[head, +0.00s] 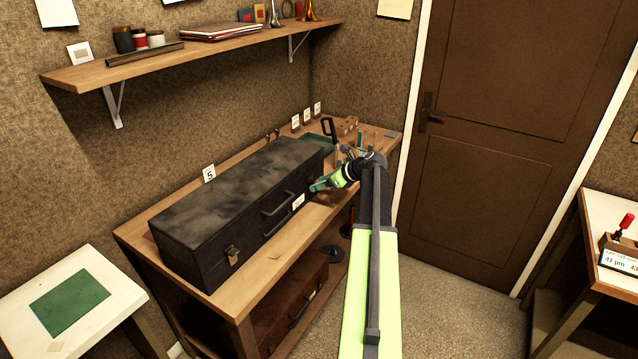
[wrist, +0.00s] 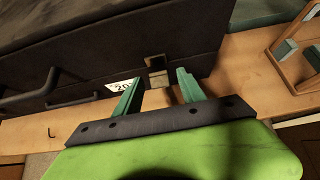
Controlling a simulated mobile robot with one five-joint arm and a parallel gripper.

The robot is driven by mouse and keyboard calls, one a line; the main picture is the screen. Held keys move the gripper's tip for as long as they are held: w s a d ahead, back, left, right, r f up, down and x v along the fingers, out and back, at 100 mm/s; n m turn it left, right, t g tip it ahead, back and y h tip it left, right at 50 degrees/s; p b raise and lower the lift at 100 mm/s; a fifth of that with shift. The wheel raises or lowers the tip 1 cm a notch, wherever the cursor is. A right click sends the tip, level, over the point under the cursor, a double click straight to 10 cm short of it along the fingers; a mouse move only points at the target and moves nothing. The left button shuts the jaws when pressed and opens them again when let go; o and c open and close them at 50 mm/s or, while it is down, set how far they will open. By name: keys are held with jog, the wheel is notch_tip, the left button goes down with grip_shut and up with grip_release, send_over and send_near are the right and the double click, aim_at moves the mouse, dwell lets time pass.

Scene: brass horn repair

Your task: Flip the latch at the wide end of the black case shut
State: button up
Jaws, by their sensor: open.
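The long black case (head: 225,200) lies closed-looking on the wooden bench, with a handle (head: 277,204) on its front face. One latch (head: 232,255) with a brass-coloured plate shows near its left end. Another latch (wrist: 157,72) shows in the wrist view, near the right end; a dark piece sits above its brass plate and seems to stand out from the case. My gripper (head: 320,185) is at the right end of the case front. In the wrist view my gripper (wrist: 157,82) is open and empty, its green fingers on either side of that latch. I cannot tell whether they touch the case.
A white tag (head: 298,201) is on the case front. Small tools and a wooden rack (head: 347,125) stand at the bench's right end. A shelf (head: 200,48) hangs above. A brown case (head: 295,310) sits beneath the bench. Bench room in front of the case is narrow.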

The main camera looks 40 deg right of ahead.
jog(key=p+v, duration=0.8)
jog(key=v, duration=0.8)
jog(key=shift+s+p, duration=0.15)
jog(key=shift+p, duration=0.25)
jog(key=shift+r, duration=0.1)
